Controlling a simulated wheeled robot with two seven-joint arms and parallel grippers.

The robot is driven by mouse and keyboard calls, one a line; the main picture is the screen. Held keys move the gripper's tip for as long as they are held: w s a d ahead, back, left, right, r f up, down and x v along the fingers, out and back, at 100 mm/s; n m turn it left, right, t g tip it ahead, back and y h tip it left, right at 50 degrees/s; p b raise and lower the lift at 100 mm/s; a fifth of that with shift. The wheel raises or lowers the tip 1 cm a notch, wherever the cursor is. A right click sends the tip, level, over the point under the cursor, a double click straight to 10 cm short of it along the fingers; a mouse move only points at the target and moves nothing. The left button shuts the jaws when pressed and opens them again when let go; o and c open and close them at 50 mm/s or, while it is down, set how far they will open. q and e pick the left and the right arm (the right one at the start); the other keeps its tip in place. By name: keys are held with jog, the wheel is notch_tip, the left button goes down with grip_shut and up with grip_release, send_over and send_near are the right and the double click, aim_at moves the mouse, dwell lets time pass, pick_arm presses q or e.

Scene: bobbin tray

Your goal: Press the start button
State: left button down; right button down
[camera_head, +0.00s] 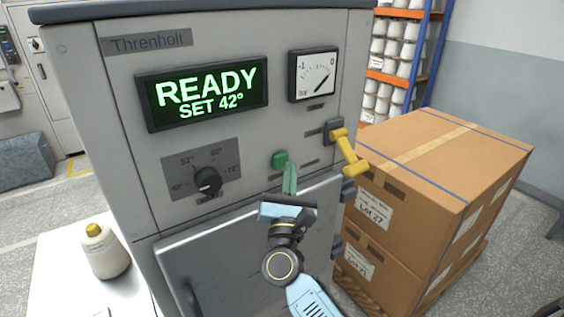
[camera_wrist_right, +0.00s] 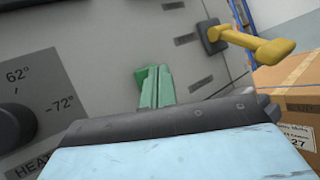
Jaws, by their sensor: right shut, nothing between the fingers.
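The green start button (camera_head: 279,160) sits on the grey front panel of the machine, between the black dial and the yellow lever. My right gripper (camera_head: 290,168) is just below and right of the button in the head view, with its green fingers shut together and empty, pointing at the panel. In the right wrist view the button (camera_wrist_right: 144,76) shows partly behind the fingertips (camera_wrist_right: 158,72). I cannot tell whether the fingertips touch it. The display (camera_head: 207,93) reads READY, SET 42°. My left gripper is not in view.
A black dial (camera_head: 207,181) is left of the button. A yellow lever (camera_head: 348,152) juts out to the right, close to my gripper. A gauge (camera_head: 313,75) is above. Stacked cardboard boxes (camera_head: 480,160) stand right of the machine. A bottle (camera_head: 104,252) stands on a white surface at left.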

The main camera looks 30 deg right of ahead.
jog(key=shift+w, duration=0.1)
dwell(0.7)
jog(key=shift+w+b, duration=0.35)
jog(key=shift+b, duration=0.05)
jog(key=shift+w+a+b, duration=0.1)
jog(key=shift+w+b, duration=0.3)
jog(key=shift+w, duration=0.05)
dwell(0.6)
jog(key=shift+s, duration=0.9)
jog(key=shift+s+d, duration=0.15)
jog(key=shift+s, duration=1.1)
jog(key=shift+s+d, duration=0.1)
jog(key=shift+s, duration=1.15)
